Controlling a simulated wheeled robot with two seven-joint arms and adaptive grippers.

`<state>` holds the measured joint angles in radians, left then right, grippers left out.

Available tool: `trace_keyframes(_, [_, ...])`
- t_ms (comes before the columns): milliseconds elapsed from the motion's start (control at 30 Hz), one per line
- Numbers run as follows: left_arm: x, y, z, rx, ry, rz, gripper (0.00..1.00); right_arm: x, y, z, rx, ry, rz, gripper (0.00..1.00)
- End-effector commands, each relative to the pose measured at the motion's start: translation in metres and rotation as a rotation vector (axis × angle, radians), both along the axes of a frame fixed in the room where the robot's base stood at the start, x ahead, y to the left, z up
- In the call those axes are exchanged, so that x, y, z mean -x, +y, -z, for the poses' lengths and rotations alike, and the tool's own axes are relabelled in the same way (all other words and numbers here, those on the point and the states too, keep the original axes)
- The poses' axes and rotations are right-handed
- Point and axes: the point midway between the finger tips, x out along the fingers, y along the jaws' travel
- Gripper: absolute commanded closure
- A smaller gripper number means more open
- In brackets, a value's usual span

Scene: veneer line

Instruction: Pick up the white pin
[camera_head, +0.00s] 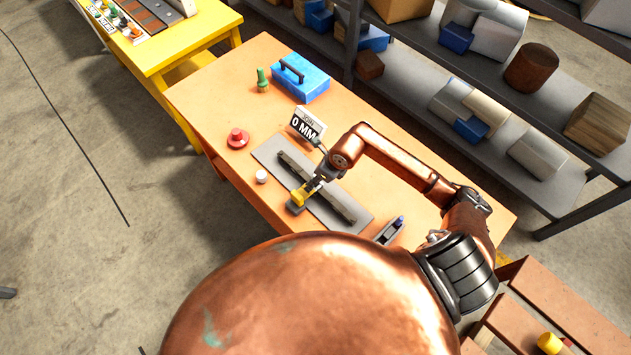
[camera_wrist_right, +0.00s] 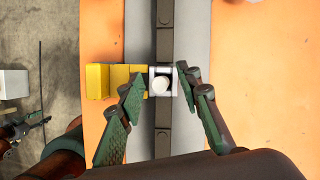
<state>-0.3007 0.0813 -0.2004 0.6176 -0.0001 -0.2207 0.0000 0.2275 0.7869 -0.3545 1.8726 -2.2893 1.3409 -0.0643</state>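In the right wrist view, a small round white pin (camera_wrist_right: 160,84) shows end-on in a pale square bracket beside a yellow block (camera_wrist_right: 98,81). The block also shows in the head view (camera_head: 303,194); the pin cannot be made out there. My right gripper (camera_wrist_right: 160,77) has its fingers spread on either side of the pin, with gaps to it. In the head view this gripper (camera_head: 319,173) hangs over the dark rail, next to the yellow block. Green fingers of my left gripper (camera_wrist_right: 27,125) show at the left of the wrist view, partly cut off.
The dark rail (camera_head: 338,205) lies on a grey plate (camera_head: 268,155) on the orange table (camera_head: 215,95). A white cylinder (camera_head: 262,176), a red knob (camera_head: 238,138), a sign (camera_head: 308,125) and a blue box (camera_head: 300,78) stand nearby. Grey shelves (camera_head: 400,90) run along the right.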

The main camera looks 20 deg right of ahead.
Motion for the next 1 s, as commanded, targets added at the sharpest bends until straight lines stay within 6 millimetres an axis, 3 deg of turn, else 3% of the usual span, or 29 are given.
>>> trace_keyframes(433, [-0.003, -0.001, 0.0, 0.001, -0.005, 0.0, 0.6, 0.0, 0.0, 0.0, 0.0, 0.0, 0.001, 1.0])
trace_keyframes(867, [-0.003, -0.002, 0.0, 0.002, -0.005, -0.001, 0.6, 0.0, 0.0, -0.002, -0.001, -0.001, 0.0, 1.0])
trace_keyframes(1000, [-0.003, -0.002, 0.003, 0.003, -0.005, -0.001, 0.6, -0.001, 0.0, -0.013, 0.0, -0.002, -0.001, 1.0])
